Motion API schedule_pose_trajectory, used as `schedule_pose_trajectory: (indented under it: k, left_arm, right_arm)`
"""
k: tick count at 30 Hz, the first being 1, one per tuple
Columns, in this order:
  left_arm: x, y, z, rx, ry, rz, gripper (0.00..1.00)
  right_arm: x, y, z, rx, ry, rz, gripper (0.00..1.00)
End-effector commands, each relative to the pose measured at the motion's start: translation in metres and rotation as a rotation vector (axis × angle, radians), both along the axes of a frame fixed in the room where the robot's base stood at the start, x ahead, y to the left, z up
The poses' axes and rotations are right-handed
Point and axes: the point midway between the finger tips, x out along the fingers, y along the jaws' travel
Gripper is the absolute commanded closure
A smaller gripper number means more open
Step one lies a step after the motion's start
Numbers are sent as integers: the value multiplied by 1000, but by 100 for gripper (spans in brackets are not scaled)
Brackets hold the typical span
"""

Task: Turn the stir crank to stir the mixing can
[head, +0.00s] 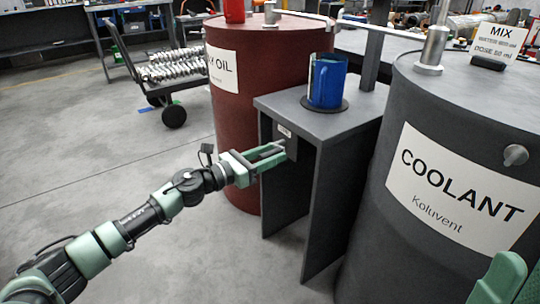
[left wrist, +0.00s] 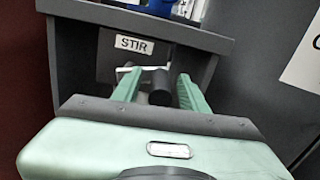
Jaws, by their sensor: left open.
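The blue mixing can (head: 327,82) stands upright on a dark round plate on top of the grey stand (head: 290,103). My left gripper (head: 279,153) is open at the front of the stand. In the left wrist view, the dark handle of the stir crank (left wrist: 160,84) shows between the two green fingers, with a gap on at least one side. The crank's pale metal arm is partly hidden behind the fingers. A STIR label (left wrist: 133,44) sits on the panel above it. In the head view the gripper hides most of the crank.
The red-brown oil barrel (head: 232,135) stands left of the stand, and the dark coolant barrel (head: 388,205) stands close on its right. A MIX sign (head: 500,38) tops the coolant barrel. A loaded cart (head: 172,70) is farther back. The floor at left is clear.

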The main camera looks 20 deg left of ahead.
Motion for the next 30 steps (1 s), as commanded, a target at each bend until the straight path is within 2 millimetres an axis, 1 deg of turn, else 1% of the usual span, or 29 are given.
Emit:
schedule_pose_trajectory:
  k: [1,2,3,6,12,17,26,27,30]
  left_arm:
    - [0,0,0,-1,1,0,57]
    - [0,0,0,-1,1,0,65]
    - [0,0,0,-1,1,0,76]
    - [0,0,0,-1,1,0,100]
    - [0,0,0,-4,3,0,100]
    - [0,1,3,-25,20,1,100]
    - [2,3,12,-138,108,0,100]
    - [2,3,13,-161,126,1,100]
    - [3,5,17,-218,170,1,100]
  right_arm:
    - [0,0,0,0,0,0,64]
    - [0,0,0,0,0,0,64]
    - [0,0,0,0,0,0,64]
    - [0,0,0,0,0,0,64]
    - [0,0,1,0,1,0,64]
    - [0,0,5,0,1,0,64]
    - [0,0,25,0,1,0,64]
    - [8,2,27,-12,35,-3,64]
    - [54,12,13,-87,272,-18,64]
